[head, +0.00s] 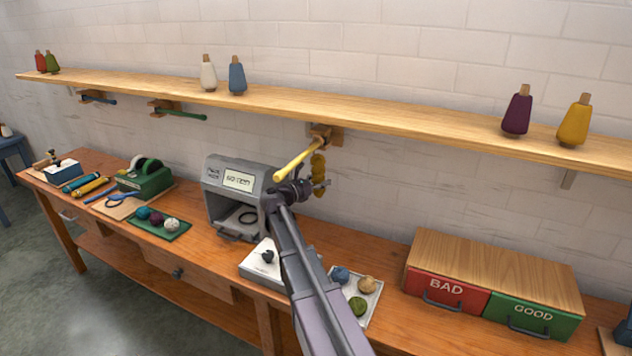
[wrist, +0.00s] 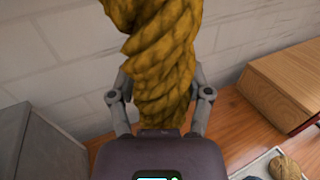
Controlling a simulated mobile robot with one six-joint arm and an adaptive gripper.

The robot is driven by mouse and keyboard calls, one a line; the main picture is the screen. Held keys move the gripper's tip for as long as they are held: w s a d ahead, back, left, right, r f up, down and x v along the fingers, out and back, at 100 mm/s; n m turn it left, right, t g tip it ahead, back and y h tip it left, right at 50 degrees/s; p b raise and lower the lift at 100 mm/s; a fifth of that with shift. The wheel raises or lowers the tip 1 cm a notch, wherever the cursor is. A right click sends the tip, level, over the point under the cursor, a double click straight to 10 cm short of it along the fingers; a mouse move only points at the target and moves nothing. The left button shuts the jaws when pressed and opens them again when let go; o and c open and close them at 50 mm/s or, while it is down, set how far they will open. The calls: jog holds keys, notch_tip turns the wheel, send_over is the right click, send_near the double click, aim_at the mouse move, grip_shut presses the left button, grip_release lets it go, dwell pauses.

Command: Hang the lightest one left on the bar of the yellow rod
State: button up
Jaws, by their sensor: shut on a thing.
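A twisted mustard-yellow skein (head: 319,165) hangs upright close to the yellow rod (head: 298,160), to the right of its shaft. I cannot tell whether it touches the rod or is looped on it. My gripper (head: 318,186) is shut on the skein's lower part. In the wrist view the skein (wrist: 165,65) rises from between the fingers (wrist: 160,98), and its top is out of frame. In a pale tray (head: 373,315) lie small wool skeins: blue (head: 340,274), tan (head: 367,285) and green (head: 358,306).
The rod sticks out beneath a long shelf (head: 420,122) bearing wool cones. Green (head: 182,114) and blue (head: 100,99) rods are further left. A grey machine (head: 215,185) stands left of my arm. BAD (head: 445,290) and GOOD (head: 530,317) drawers are at right.

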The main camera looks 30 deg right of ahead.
jog(key=shift+f+b, duration=0.3)
jog(key=shift+f, duration=0.2)
jog(key=o, duration=1.1)
jog(key=shift+a, duration=0.1)
jog(key=v, duration=1.2)
